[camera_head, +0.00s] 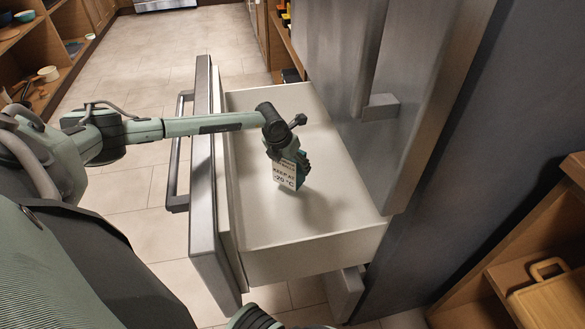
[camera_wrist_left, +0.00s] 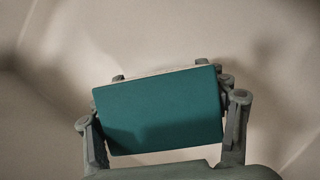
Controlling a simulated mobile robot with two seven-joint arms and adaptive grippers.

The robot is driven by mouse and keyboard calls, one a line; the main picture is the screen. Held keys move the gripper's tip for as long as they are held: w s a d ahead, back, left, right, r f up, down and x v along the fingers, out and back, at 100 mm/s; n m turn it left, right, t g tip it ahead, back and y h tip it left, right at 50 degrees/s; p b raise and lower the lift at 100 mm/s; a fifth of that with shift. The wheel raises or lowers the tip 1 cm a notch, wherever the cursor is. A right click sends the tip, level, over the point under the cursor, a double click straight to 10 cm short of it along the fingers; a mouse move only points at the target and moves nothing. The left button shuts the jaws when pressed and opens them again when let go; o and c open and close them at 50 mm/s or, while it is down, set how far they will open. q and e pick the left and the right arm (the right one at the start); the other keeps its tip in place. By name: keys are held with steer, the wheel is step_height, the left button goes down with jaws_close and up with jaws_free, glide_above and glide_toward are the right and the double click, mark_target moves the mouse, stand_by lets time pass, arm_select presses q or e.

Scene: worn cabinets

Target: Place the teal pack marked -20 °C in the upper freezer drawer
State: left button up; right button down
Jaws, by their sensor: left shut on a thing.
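The teal pack (camera_wrist_left: 160,112) sits between both fingers of my left gripper in the left wrist view. In the head view the pack's white label (camera_head: 285,177) reads "KEEP AT -20 °C" and faces the camera. My left gripper (camera_head: 287,160) is shut on the pack and holds it, tilted, inside the outline of the open freezer drawer (camera_head: 265,232). The drawer is pulled well out and its white interior looks empty. A shadow lies on its floor beside the pack; I cannot tell whether the pack touches the floor. My right gripper is not in view.
The drawer's grey front with its handle (camera_head: 182,140) stands on the left, under my left arm. A grey fridge door (camera_head: 375,80) rises along the drawer's right side. A wooden shelf with a board (camera_head: 550,298) is at lower right.

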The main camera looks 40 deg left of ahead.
arm_select(q)
steer(key=shift+w+f, duration=0.1)
steer(key=shift+f, duration=0.95)
steer(key=shift+f, duration=0.1)
steer(key=o, duration=1.7)
steer(key=v, duration=1.2)
